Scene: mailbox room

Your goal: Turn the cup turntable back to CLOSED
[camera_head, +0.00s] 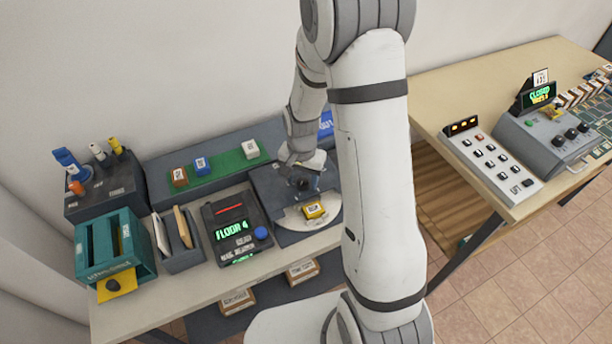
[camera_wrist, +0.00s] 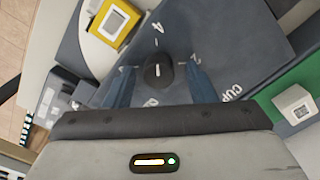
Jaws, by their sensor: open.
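The cup turntable is a dark blue-grey base (camera_wrist: 235,40) with a pale round plate (camera_wrist: 92,55) partly showing at one side. A yellow-framed block with a white top (camera_wrist: 115,22) sits on the plate; it also shows in the head view (camera_head: 314,209). A round black knob (camera_wrist: 158,76) with a short white pointer stands on the base, its pointer running roughly up and down the wrist picture. White markings surround it, including a 4 above; others are partly hidden. My gripper (camera_wrist: 160,67) is open, with blue fingers on either side of the knob. Contact cannot be told.
Behind is a grey unit with a green strip (camera_head: 222,167) bearing small blocks. A teal box (camera_head: 108,246) stands farther left. A second table (camera_head: 475,85) with control panels is at right.

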